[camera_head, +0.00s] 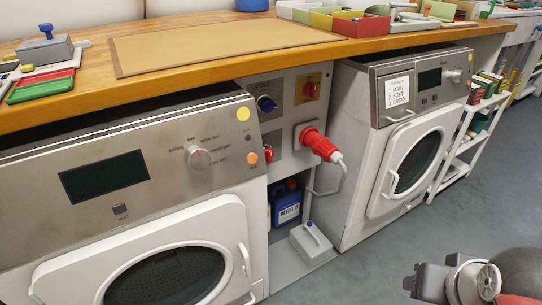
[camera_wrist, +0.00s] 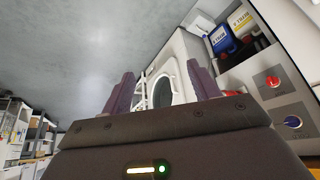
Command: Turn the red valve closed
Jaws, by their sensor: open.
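The red valve (camera_head: 268,154) is on the grey service panel between the two washing machines, below a blue valve (camera_head: 266,104). In the head view it is partly hidden by the left machine's edge. In the wrist view the red valve (camera_wrist: 273,82) shows at the right, next to the blue valve (camera_wrist: 292,122). My gripper (camera_wrist: 162,88) is open and empty, its two fingers spread wide, well apart from the valve. In the head view part of my arm's end shows at the lower right, away from the panel.
A red plug (camera_head: 318,145) with a cable juts out from the panel, right of the red valve. A red-and-yellow switch (camera_head: 310,88) is above it. A blue jug (camera_head: 286,202) and a grey box (camera_head: 311,242) stand below. The floor (camera_head: 400,255) in front is clear.

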